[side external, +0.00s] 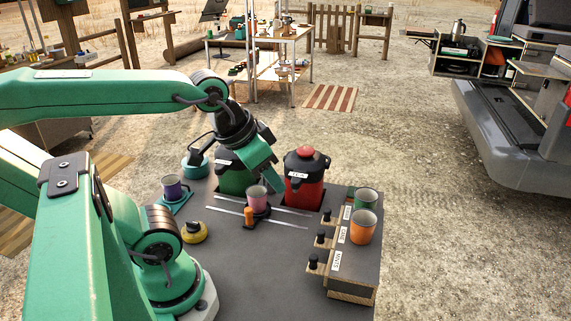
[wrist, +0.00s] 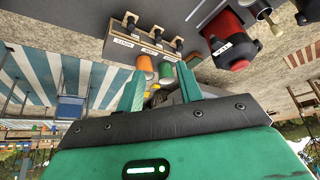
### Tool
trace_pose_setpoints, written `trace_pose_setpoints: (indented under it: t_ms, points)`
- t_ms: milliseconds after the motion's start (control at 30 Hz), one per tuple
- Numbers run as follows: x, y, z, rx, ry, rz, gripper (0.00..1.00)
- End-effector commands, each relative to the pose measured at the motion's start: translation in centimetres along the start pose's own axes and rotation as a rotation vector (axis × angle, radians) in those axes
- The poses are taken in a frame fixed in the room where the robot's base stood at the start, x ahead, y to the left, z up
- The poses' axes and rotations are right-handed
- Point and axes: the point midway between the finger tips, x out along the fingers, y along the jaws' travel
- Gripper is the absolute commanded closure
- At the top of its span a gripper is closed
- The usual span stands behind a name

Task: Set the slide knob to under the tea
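The slide is a pair of thin pale rails (side external: 290,224) on the dark tabletop, with a carriage carrying a pink cup (side external: 257,197). An orange knob (side external: 249,216) stands at the carriage's front left. The carriage sits in front of the gap between a green urn (side external: 236,182) and a red urn (side external: 304,188), left of the red one. The red urn (wrist: 228,45) shows upside down in the wrist view; its short label may read TEA. My gripper (side external: 268,186) is above and behind the pink cup, in front of the urns. In the wrist view its fingers (wrist: 160,70) are apart and empty.
The front tabletop is clear.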

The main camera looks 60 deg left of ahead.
Motion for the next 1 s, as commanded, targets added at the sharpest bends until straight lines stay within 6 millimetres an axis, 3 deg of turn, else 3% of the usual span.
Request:
trace_pose_setpoints:
  t_ms: [100,467,767,1000]
  points:
    - [0.0,0.0,0.0,-0.001,0.0,0.0,0.56]
    - [2.0,-2.0,-0.4,-0.118,-0.065,-0.039,0.56]
    - [6.2,-6.8,0.1,-0.375,-0.197,-0.114,0.56]
    - [9.6,-11.2,1.9,-0.6,-0.3,-0.169,0.56]
